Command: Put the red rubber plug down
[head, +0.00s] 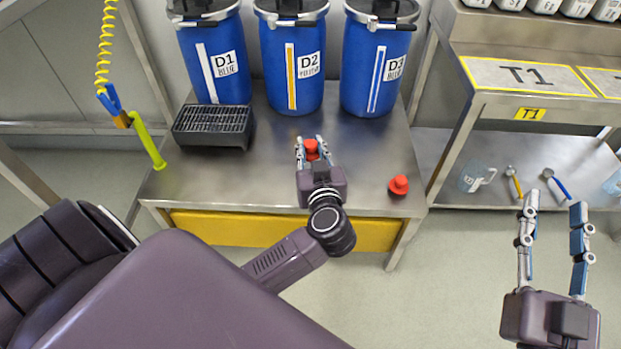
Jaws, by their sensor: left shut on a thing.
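A red rubber plug (311,149) is between the fingers of my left gripper (313,144), which is shut on it over the steel table (270,150), in front of the D2 drum. I cannot tell whether the plug touches the table top. A second red plug (398,186) stands on the table near its front right corner, apart from the gripper. My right gripper (551,207) is open and empty, at the right in front of the shelf rack, with its fingers spread apart.
Blue drums D1 (216,58), D2 (291,62) and D3 (375,66) line the table's back. A black grated box (213,127) stands at left. A yellow coiled hose (104,45) hangs there. The right rack (545,80) holds a jug (474,177). The table's middle has bare room.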

